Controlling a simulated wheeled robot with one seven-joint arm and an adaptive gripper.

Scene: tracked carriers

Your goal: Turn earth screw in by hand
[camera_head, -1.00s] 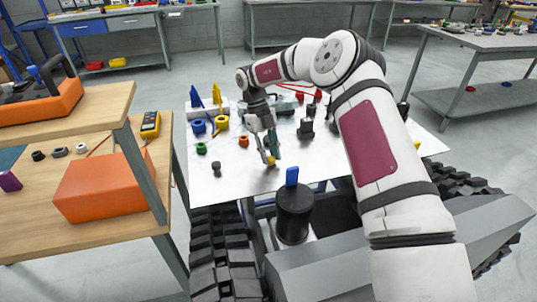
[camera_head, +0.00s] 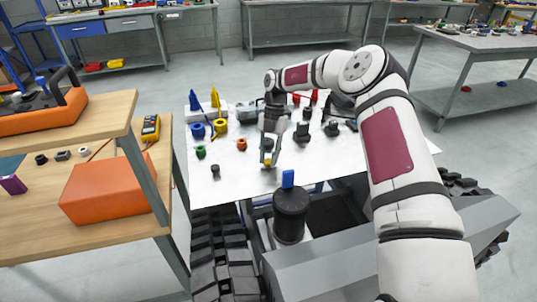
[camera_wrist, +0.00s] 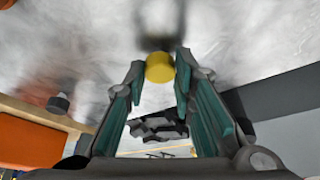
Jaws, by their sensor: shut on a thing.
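A small yellow round-headed piece (camera_head: 267,163), which I take for the earth screw, stands near the front edge of the pale metal sheet (camera_head: 232,183). In the wrist view the yellow head (camera_wrist: 160,67) sits between my fingertips. My gripper (camera_head: 268,159) points down at it, its teal-padded fingers (camera_wrist: 163,75) shut on the head's sides. The screw's shank and any hole under it are hidden, so how deep it sits cannot be told.
Blue (camera_head: 198,130), yellow (camera_head: 220,126), green (camera_head: 200,152) and orange (camera_head: 242,144) rings and black knobs (camera_head: 302,132) stand around my gripper. A black post with a blue top (camera_head: 290,212) stands in front. A wooden bench with an orange box (camera_head: 112,190) is at left.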

